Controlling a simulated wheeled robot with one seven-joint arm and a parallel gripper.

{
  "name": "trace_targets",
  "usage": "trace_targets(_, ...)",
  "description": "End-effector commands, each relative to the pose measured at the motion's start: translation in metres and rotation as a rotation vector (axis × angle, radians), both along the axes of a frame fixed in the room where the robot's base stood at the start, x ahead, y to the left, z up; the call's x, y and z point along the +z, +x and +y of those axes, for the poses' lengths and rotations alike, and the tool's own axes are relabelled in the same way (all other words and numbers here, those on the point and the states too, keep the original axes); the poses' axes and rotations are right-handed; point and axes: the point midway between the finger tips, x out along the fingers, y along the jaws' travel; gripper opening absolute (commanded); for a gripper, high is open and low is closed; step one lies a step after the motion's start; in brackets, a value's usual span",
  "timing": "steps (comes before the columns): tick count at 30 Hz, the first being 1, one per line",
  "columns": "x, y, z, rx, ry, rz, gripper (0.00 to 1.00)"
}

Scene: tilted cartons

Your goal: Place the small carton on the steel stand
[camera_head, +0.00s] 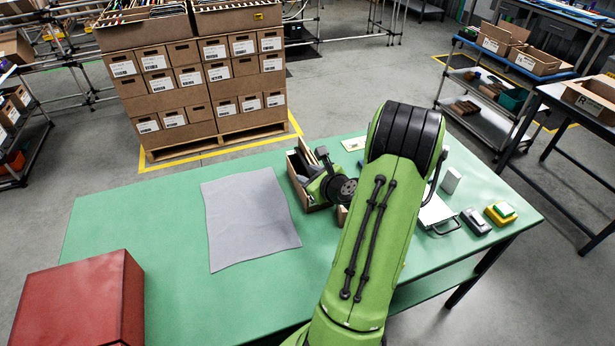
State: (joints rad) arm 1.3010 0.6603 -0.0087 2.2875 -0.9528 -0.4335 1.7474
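An open brown carton (297,182) stands on the green table, right of the grey cloth, with dark and grey contents. The wrist end of my arm is over this carton, and my gripper (318,187) is largely hidden there. I cannot see its fingertips or whether they hold anything. A small white box (450,180) stands upright on the table right of my arm; I cannot tell whether it is the small carton. A flat silver piece (434,211) with a dark handle lies partly behind my arm. It may be the steel stand, but I cannot tell.
A red box (80,302) sits at the table's near left corner. A grey cloth (248,217) lies flat in the middle. A dark device (475,221) and a yellow-green block (500,212) lie near the right edge. The green table (150,235) is clear left of the cloth.

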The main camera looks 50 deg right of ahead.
Motion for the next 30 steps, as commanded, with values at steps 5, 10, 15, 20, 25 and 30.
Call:
trace_targets(5, -0.026, -0.043, -0.052, -0.308, 0.219, -0.169, 0.36)
trace_targets(10, -0.036, -0.019, -0.067, -0.314, 0.227, -0.179, 0.36)
trace_targets(15, -0.053, 0.015, -0.088, -0.313, 0.224, -0.175, 0.36)
trace_targets(20, -0.064, 0.036, -0.101, -0.315, 0.225, -0.175, 0.36)
trace_targets(25, -0.072, 0.055, -0.111, -0.312, 0.224, -0.175, 0.36)
trace_targets(30, -0.084, 0.076, -0.125, -0.313, 0.224, -0.175, 0.36)
